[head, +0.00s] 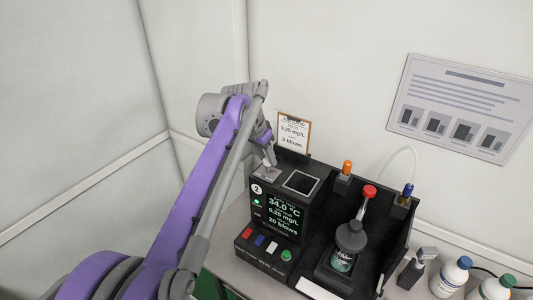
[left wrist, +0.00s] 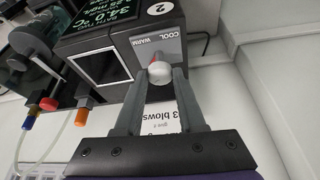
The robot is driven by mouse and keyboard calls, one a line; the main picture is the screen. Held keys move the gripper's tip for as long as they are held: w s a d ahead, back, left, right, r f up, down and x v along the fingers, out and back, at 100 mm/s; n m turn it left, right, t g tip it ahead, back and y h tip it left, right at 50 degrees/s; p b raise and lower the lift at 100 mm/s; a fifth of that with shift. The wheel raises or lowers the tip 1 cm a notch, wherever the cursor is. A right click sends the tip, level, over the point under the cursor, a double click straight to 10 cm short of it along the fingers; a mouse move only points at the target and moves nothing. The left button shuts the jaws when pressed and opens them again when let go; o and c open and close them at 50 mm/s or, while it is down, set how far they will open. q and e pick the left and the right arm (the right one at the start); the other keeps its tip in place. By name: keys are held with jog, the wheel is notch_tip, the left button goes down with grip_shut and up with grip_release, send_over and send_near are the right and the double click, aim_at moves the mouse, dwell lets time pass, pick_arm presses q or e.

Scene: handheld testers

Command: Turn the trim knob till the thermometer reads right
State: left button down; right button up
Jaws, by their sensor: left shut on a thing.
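The trim knob (left wrist: 160,88) is a pale round knob on a grey plate (left wrist: 157,42) marked COOL and WARM, on top of the black tester (head: 277,252). A red mark shows at the knob's edge. My left gripper (left wrist: 160,80) has its two fingers closed on either side of the knob; in the head view the gripper (head: 269,160) comes down on the tester's top left, hiding the knob. The tester's screen (head: 283,214) reads 34.0 °C, 0.25 mg/L and 20 blows; it shows partly in the left wrist view (left wrist: 100,18). My right gripper is not in view.
A clipboard (head: 294,133) reading 0.25 mg/L and 3 blows stands behind the tester. Capped bottles (head: 450,277) stand at the right. A poster (head: 460,105) hangs on the wall.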

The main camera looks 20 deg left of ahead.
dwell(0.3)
pick_arm(q)
jog(key=c, duration=0.5)
grip_release()
jog(key=shift+r, duration=0.15)
jog(key=p+v, duration=0.1)
jog(key=v, duration=0.9)
jog(key=shift+s+r, duration=0.2)
jog(key=shift+a, duration=0.1)
jog(key=s+d+f+n, duration=0.1)
jog(key=s+d+f, duration=0.2)
jog(key=s+f, duration=0.5)
jog(key=s+d+f+n+t, duration=0.1)
jog(key=s+d+f, duration=0.3)
jog(key=s+f, duration=0.4)
jog(key=s+d+f+n+y, duration=0.1)
jog(key=s+d+f, duration=0.2)
jog(key=s+f, duration=0.6)
jog(key=shift+d+f, duration=0.15)
jog(key=shift+f, duration=0.85)
